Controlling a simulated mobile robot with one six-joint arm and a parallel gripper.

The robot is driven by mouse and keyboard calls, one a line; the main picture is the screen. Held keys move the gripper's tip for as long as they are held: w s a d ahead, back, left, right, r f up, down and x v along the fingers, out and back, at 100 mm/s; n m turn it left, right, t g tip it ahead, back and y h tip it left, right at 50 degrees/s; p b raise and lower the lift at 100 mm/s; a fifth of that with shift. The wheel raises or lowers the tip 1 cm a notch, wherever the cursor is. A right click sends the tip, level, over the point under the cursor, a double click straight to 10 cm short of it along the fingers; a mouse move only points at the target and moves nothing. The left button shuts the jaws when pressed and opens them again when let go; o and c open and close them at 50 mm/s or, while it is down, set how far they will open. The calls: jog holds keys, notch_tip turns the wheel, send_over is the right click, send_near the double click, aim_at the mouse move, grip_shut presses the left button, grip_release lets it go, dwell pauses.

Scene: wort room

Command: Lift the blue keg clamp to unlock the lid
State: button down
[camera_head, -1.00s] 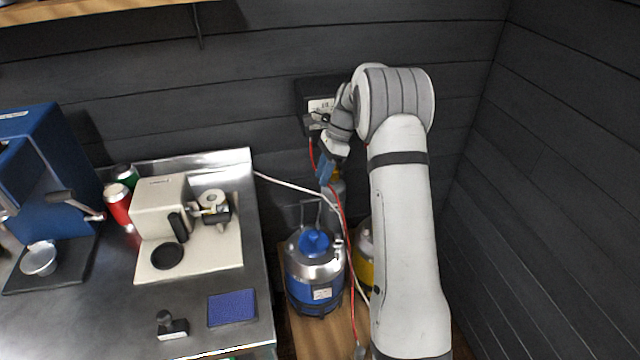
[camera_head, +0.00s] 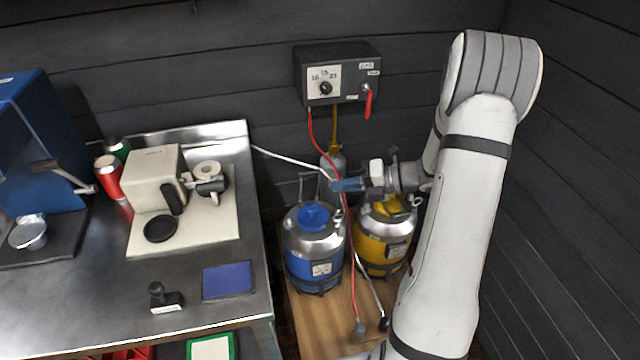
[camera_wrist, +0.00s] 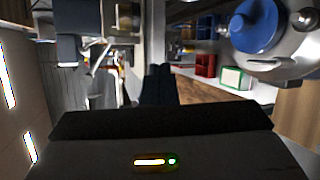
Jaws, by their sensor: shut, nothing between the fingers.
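The blue keg (camera_head: 314,262) stands on a wooden board, with a silver top and a round blue lid (camera_head: 314,216). A grey metal bail stands up behind the lid; I cannot make out the clamp clearly. In the wrist view the blue lid (camera_wrist: 256,26) and silver rim show at the upper right. My gripper (camera_head: 338,185) is shut and empty, pointing left, above and right of the blue lid and apart from it. Its fingers (camera_wrist: 159,84) show together in the wrist view.
A yellow keg (camera_head: 378,247) stands right of the blue keg, partly under my arm. Red and white hoses hang close to my gripper. A control box (camera_head: 340,75) with a red lever is on the wall. A steel counter (camera_head: 100,275) with machines lies left.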

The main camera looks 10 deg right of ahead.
jog(key=s+d+m+t+h+b, duration=0.1)
jog(key=s+d+m+t, duration=0.2)
jog(key=m+t, duration=0.35)
jog(key=m, duration=0.3)
send_near(305, 175)
jog(key=a+r, duration=0.1)
jog(key=a, duration=0.3)
jog(key=shift+n+g+h, duration=0.25)
jog(key=shift+g+h, duration=0.1)
jog(key=shift+h, duration=0.05)
jog(key=w, duration=0.2)
jog(key=w+f+p, duration=0.1)
jog(key=w, duration=0.1)
